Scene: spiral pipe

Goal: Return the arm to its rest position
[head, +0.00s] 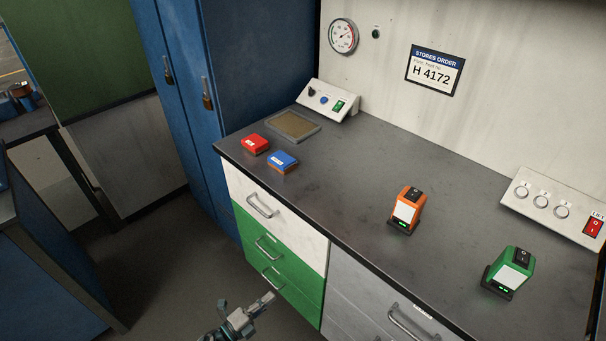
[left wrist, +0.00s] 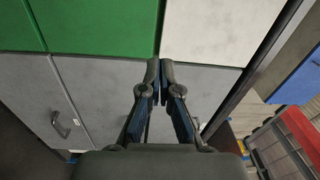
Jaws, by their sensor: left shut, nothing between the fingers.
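My left gripper (head: 262,304) shows at the bottom of the head view, low in front of the drawer cabinet and below the counter top. In the left wrist view its two fingers (left wrist: 161,72) meet at the tips, shut with nothing between them. The drawer fronts, green (left wrist: 95,25), white (left wrist: 210,30) and grey (left wrist: 100,90), lie beyond the fingers. I cannot tell the exact gap between the fingertips and the drawers. My right gripper is not in view.
The counter (head: 340,185) holds a red box (head: 255,143), a blue box (head: 283,161), an orange device (head: 405,211) and a green device (head: 508,272). Drawer handles (head: 263,207) stick out from the front. Blue lockers (head: 235,60) stand at the left. The floor (head: 170,275) left of the gripper is clear.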

